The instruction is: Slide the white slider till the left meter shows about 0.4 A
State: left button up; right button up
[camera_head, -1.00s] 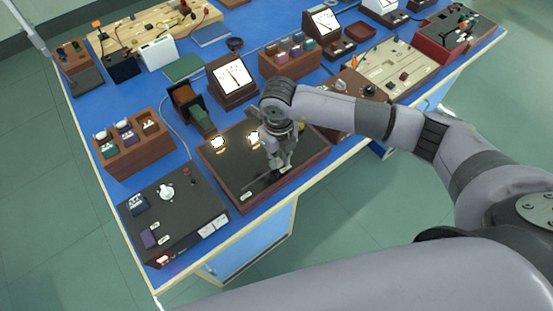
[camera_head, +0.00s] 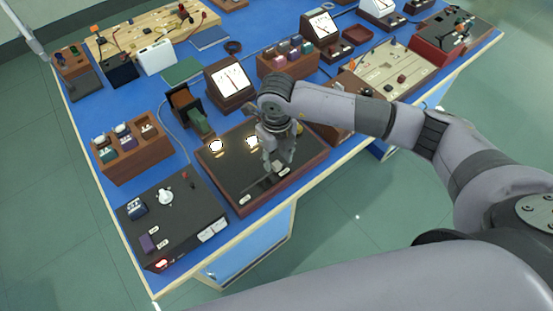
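The dark-topped board (camera_head: 240,170) in a brown wooden frame has two glowing lamps (camera_head: 216,146) near its far side and a slanting slot (camera_head: 257,188) towards its near edge. My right gripper (camera_head: 276,167) reaches down over the right end of this slot. The white slider cannot be made out; the fingers cover that end of the slot. Whether the fingers are open or shut is too small to tell. The left meter (camera_head: 229,80), with a white face in a brown case, stands behind the board; its scale is too small to read. My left gripper is not in view.
A black power box (camera_head: 175,222) with a white knob stands to the left of the board. The table's front edge runs close along the board's near side.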

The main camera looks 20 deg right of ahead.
aim_at(277, 164)
notch_tip(277, 164, up, 10)
dwell(0.3)
dwell(0.3)
